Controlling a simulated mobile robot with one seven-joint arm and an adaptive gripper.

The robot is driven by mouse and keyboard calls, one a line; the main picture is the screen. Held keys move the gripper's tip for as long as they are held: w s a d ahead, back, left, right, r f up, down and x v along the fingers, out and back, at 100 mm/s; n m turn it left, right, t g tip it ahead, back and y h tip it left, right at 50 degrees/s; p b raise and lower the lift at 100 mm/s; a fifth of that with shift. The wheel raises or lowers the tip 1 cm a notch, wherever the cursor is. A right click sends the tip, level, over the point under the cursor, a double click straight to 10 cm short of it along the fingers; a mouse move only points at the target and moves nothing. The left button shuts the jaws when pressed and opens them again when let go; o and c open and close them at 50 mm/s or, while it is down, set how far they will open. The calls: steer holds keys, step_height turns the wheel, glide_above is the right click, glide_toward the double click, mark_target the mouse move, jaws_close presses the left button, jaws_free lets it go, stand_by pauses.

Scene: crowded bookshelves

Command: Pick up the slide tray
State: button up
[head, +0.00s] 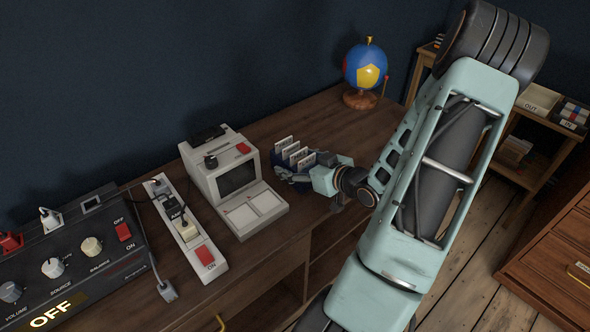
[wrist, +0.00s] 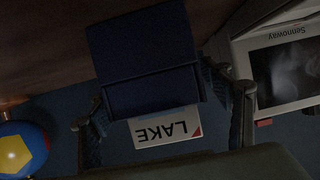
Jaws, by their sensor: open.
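The slide tray (head: 279,160) is a small dark blue holder with several white slides standing in it, on the wooden desk beside the viewer. In the wrist view, the tray (wrist: 145,75) fills the middle, with a white slide marked LAKE (wrist: 165,128) upside down in front of it. My gripper (head: 300,176) is at the tray's near right side in the head view. In the wrist view, the open fingers of my gripper (wrist: 165,105) lie on either side of the tray. Whether they touch it is unclear. Part of the tray is hidden by slides and gripper.
A slide viewer (head: 236,182) with a dark screen stands close left of the tray. A power strip (head: 186,225) and a control box (head: 75,255) stand further left. A globe (head: 364,70) stands at the back right. The desk (head: 325,115) is bare between tray and globe.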

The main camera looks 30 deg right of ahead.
steer(key=shift+w+f, duration=0.15)
steer(key=shift+w, duration=0.3)
steer(key=c, duration=1.3)
